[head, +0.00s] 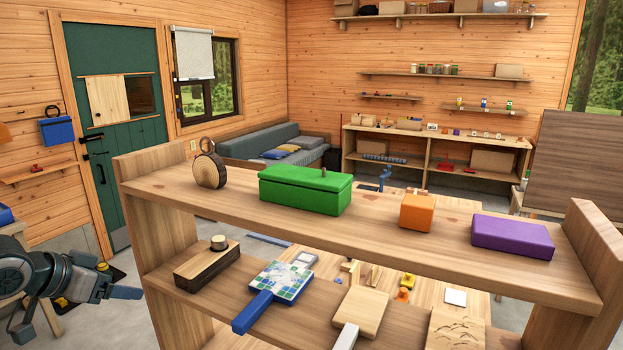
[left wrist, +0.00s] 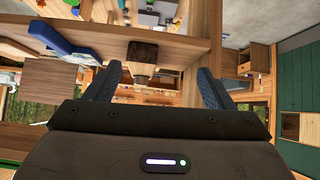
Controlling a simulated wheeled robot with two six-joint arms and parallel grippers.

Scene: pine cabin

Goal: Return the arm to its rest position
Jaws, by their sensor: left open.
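My left gripper (head: 124,292) is at the lower left in the head view, left of the wooden shelf unit (head: 400,238) and apart from it. In the left wrist view its two dark blue fingers (left wrist: 156,86) are spread wide, and nothing is held between them. That view looks upside down towards the shelf; a dark wooden block (left wrist: 142,52) shows beyond the fingers. My right gripper does not show in either view.
The top shelf holds a round log piece (head: 209,170), a green box (head: 304,190), an orange block (head: 418,212) and a purple block (head: 512,237). Below are a two-tone wooden box (head: 207,264), a tiled paddle (head: 281,281) and boards. The green door (head: 125,150) stands behind.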

